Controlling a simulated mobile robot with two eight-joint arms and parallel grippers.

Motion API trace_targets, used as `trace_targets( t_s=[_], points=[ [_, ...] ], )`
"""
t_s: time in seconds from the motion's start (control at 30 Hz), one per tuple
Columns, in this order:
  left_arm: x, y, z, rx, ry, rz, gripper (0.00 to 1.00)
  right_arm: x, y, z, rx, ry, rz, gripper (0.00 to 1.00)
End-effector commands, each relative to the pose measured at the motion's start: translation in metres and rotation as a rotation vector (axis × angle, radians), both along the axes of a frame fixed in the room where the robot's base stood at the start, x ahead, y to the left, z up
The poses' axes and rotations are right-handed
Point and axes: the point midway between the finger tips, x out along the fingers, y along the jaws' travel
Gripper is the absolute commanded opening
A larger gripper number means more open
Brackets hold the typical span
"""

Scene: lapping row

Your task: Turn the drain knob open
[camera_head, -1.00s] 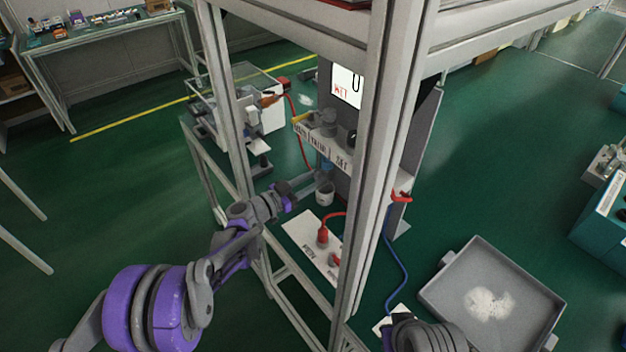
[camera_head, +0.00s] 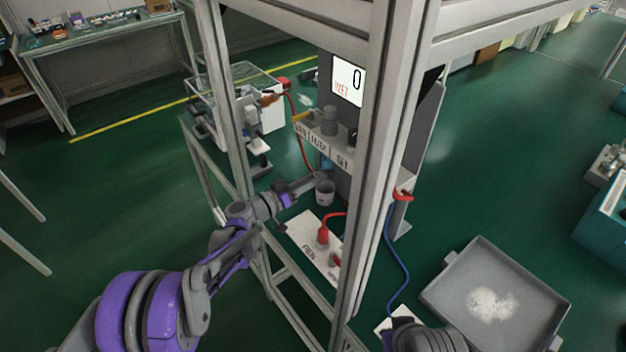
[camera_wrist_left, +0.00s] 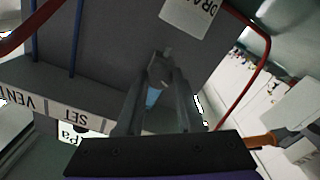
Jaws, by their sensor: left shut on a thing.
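My left gripper (camera_head: 316,179) reaches in from the left between the frame posts, below the labelled shelf and above a small pale cup. In the left wrist view its two dark fingers (camera_wrist_left: 160,85) are shut on a small grey piece (camera_wrist_left: 160,70), which I take for the drain knob; a blue patch (camera_wrist_left: 153,97) shows between the fingers. The fingers hide most of it, so its turn angle cannot be told. A white label (camera_wrist_left: 190,14) reading "DRA..." is on the grey panel beyond.
Metal posts (camera_head: 362,200) stand close right of my left arm. The shelf (camera_head: 345,158) carries VENT and SET labels below a display (camera_head: 348,80) showing 0. The cup (camera_head: 324,192), red plug (camera_head: 323,236), blue hose (camera_head: 397,262) and grey tray (camera_head: 495,300) are nearby.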

Motion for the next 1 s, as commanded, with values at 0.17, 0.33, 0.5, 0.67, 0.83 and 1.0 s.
trace_targets(
  t_s=[0.17, 0.33, 0.5, 0.67, 0.83, 1.0],
  points=[
    [0.0000, 0.0000, -0.0001, -0.017, 0.026, 0.000, 0.00, -0.0001, 0.0000, -0.0008, 0.000, 0.000, 0.000, 0.00],
    [0.0000, 0.0000, 0.0001, -0.020, 0.031, 0.000, 0.00, 0.0000, 0.0000, -0.0009, 0.000, 0.000, 0.000, 0.00],
    [0.0000, 0.0000, 0.0001, -0.020, 0.030, 0.000, 0.00, -0.0001, 0.0000, -0.0008, 0.000, 0.000, 0.000, 0.00],
    [0.0000, 0.0000, 0.0000, -0.020, 0.030, 0.000, 0.54, -0.0001, 0.0000, -0.0008, 0.000, 0.000, 0.000, 0.00],
    [0.0000, 0.0000, 0.0000, -0.019, 0.029, 0.000, 0.67, -0.0001, 0.0000, -0.0008, 0.000, 0.000, 0.000, 0.00],
    [-0.0001, 0.0004, 0.0000, -0.019, 0.029, 0.000, 0.67, -0.0001, 0.0000, -0.0008, 0.000, 0.000, 0.000, 0.00]
  ],
)
